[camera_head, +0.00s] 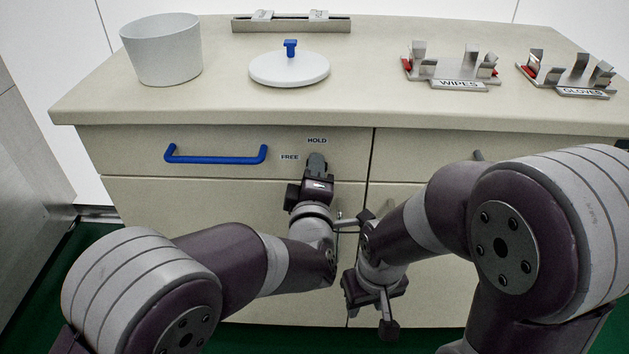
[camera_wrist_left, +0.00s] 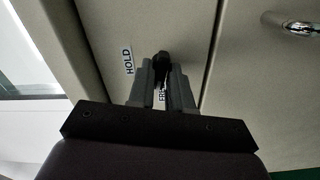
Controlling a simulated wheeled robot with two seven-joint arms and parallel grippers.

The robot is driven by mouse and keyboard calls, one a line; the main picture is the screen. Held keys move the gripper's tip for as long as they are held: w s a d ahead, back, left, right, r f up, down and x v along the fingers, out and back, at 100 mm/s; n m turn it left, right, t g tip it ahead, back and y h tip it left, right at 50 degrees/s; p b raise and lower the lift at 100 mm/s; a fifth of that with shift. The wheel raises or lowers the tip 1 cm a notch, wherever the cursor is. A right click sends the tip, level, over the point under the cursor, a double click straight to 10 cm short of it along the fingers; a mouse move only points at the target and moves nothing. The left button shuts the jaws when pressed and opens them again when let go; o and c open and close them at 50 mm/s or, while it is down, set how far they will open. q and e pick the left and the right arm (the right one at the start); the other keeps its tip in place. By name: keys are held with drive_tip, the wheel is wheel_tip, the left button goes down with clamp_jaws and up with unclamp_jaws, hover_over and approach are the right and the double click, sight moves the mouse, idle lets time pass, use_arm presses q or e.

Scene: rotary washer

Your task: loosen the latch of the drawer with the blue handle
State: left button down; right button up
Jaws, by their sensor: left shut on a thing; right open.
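The drawer with the blue handle (camera_head: 216,158) is the top left one, and it is closed. The labels HOLD (camera_head: 317,141) and FREE (camera_head: 289,157) are on its front, right of the handle. My left gripper (camera_head: 316,165) is at the drawer front below HOLD and right of FREE. The left wrist view shows its fingers shut on the dark latch knob (camera_wrist_left: 162,61), with HOLD (camera_wrist_left: 128,61) beside it and FREE (camera_wrist_left: 162,95) partly hidden between the fingers. The latch's exact angle is hard to tell. My right gripper (camera_head: 372,288) is open and empty, low before the cabinet.
The countertop (camera_head: 220,104) holds a white bin (camera_head: 163,50), a white lid (camera_head: 289,70) with a blue knob, and the WIPES (camera_head: 458,85) and GLOVES (camera_head: 582,91) holders. A second top drawer (camera_head: 425,150) is on the right, partly behind my right arm.

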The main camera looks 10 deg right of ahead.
use_arm(q)
drive_tip(key=shift+n+b, duration=0.7)
drive_tip(key=shift+n, duration=0.1)
use_arm(e)
drive_tip(key=shift+f, duration=1.05)
use_arm(q)
drive_tip(key=c, duration=1.2)
unclamp_jaws()
drive_tip(key=shift+o, duration=0.2)
